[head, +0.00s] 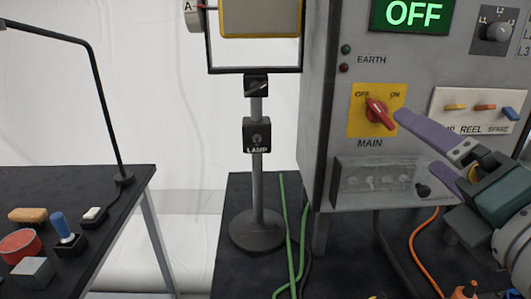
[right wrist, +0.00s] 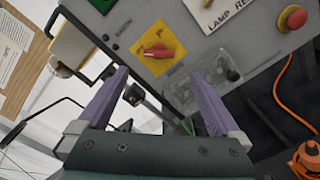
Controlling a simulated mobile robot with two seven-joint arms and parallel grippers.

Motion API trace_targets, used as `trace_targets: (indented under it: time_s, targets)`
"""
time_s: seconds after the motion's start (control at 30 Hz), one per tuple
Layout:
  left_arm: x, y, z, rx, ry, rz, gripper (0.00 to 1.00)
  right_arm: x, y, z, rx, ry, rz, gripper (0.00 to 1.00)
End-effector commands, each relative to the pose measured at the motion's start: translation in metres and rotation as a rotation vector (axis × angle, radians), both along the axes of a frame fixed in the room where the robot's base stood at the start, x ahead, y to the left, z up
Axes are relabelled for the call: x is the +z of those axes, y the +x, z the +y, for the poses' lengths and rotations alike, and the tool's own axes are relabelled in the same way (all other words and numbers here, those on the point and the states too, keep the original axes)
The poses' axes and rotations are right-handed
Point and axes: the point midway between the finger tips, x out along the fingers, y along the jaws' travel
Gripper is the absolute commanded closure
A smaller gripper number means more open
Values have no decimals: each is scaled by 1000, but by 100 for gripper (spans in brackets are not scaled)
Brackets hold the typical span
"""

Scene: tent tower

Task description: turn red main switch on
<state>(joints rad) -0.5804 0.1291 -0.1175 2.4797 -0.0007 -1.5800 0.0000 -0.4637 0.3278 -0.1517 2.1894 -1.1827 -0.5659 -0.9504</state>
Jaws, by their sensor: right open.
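The red main switch (head: 379,113) is a rotary knob on a yellow plate (head: 358,124) marked OFF and ON, with MAIN below, on the grey panel. Its pointed end is toward the upper left, at the OFF mark. A green display (head: 412,13) above reads OFF. My right gripper (head: 418,140) is to the right of the knob, its purple fingers spread and empty. In the right wrist view the knob (right wrist: 159,52) lies beyond the open fingertips (right wrist: 160,85), apart from them. My left gripper is not in view.
A selector knob (head: 498,31) and a row of coloured toggles (head: 484,107) are on the panel's right. A clear cover (head: 376,182) sits below the switch. A lamp stand (head: 257,170) and green cables (head: 290,240) are left of the panel. An orange cable (head: 418,250) hangs below.

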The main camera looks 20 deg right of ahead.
Motion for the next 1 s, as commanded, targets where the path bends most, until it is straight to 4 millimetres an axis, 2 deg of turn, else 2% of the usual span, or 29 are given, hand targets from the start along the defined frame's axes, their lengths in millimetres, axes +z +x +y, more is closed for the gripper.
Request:
trace_targets:
  time_s: [0.03,0.17,0.63,0.8,1.0]
  targets:
    - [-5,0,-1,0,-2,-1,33,-4,2,1,9,-23,-2,0]
    - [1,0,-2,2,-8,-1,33,0,11,0,15,-38,-5,0]
    - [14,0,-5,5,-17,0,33,-1,85,-18,13,-31,-3,0]
    - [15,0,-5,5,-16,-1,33,-2,96,-21,11,-30,-1,0]
    - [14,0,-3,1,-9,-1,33,-2,97,-21,12,-30,-1,0]
